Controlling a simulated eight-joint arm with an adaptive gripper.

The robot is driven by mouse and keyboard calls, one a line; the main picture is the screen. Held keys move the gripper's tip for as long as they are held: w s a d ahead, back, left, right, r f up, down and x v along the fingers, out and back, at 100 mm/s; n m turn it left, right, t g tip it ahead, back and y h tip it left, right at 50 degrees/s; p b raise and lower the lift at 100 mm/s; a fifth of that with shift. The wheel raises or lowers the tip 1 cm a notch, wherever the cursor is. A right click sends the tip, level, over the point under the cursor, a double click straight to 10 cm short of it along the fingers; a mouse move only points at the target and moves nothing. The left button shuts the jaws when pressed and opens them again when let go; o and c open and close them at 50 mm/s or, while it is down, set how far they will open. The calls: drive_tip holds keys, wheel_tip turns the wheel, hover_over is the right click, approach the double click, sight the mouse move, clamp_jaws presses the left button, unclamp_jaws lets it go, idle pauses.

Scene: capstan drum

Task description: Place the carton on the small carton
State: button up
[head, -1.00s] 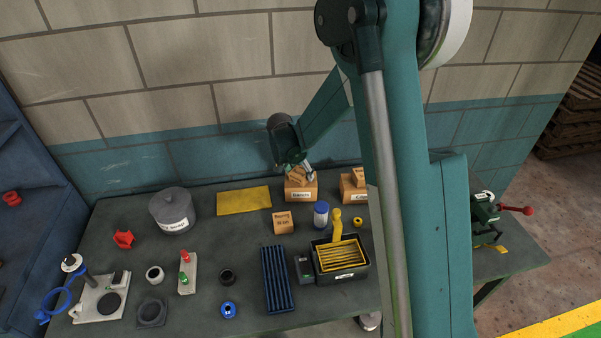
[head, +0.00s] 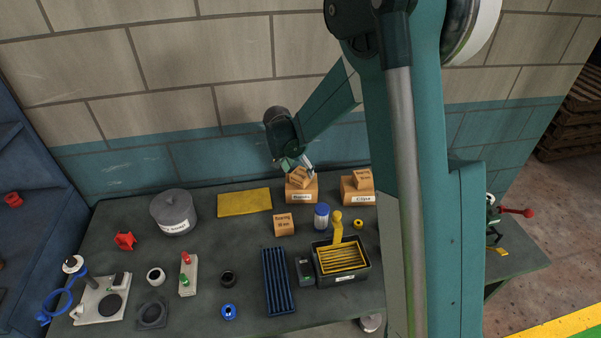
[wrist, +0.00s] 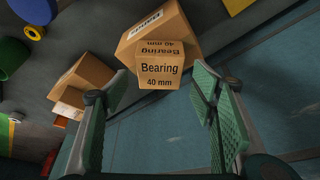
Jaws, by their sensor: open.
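A brown carton (head: 298,177) sits at a tilt on top of a larger labelled box (head: 301,194) near the wall. In the wrist view a carton marked "Bearing 40 mm" (wrist: 160,72) lies in the gap just ahead of my fingertips, against a larger labelled box (wrist: 150,30). My gripper (head: 308,170) is open, with a green-padded finger on each side of that gap (wrist: 158,88), and holds nothing. Another small carton (head: 283,224), marked "Bearing", stands alone on the table in front. A further carton (head: 363,178) rests on the "Clips" box (head: 358,195).
A yellow cloth (head: 244,202) and a grey pot (head: 173,212) are to the left. The wall is close behind the boxes.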

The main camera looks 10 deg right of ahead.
drive_tip(key=v, duration=0.8)
drive_tip(key=shift+r, duration=0.15)
idle(0.4)
drive_tip(key=s+d+r+n+t+y, duration=0.1)
drive_tip(key=s+d+r+n, duration=0.15)
drive_tip(key=s+r, duration=0.6)
drive_tip(key=s+d+r+n+t+y, duration=0.1)
drive_tip(key=s+d+r+n, duration=0.3)
drive_tip(key=s, duration=0.7)
drive_tip(key=s+n+t+y, duration=0.1)
drive_tip(key=s+n+t, duration=0.1)
drive_tip(key=s, duration=1.9)
drive_tip(key=shift+d+r, duration=0.35)
drive_tip(key=shift+d, duration=0.05)
